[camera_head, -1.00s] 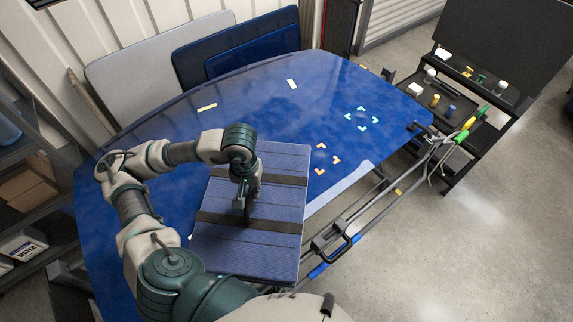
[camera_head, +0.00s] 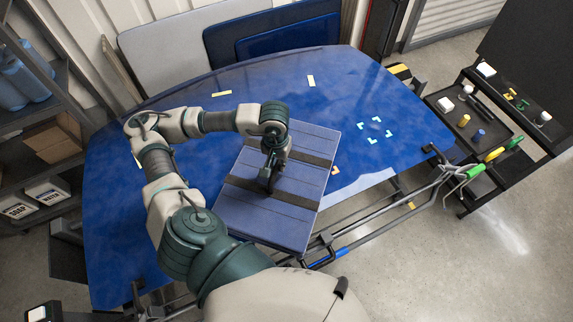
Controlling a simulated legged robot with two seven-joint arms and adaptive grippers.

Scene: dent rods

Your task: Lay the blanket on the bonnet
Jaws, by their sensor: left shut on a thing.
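The blanket (camera_head: 247,207) is a folded blue-grey quilted pad with dark straps. My left gripper (camera_head: 266,184) is shut on it near its middle, at a dark strap. The blanket is over the front middle part of the glossy blue bonnet (camera_head: 200,92), with its near end reaching past the bonnet's front edge. I cannot tell whether it touches the bonnet. It hides most of the orange corner marks (camera_head: 335,171). Teal corner marks (camera_head: 375,128) show on the bonnet to the right. My right gripper is not in view.
The bonnet rests on a metal stand (camera_head: 405,206). A black cart (camera_head: 478,150) with small jars and green and yellow-handled tools stands at the right. Shelves (camera_head: 40,125) with bottles and boxes are at the left. Panels (camera_head: 165,48) lean on the back wall. Floor at the lower right is clear.

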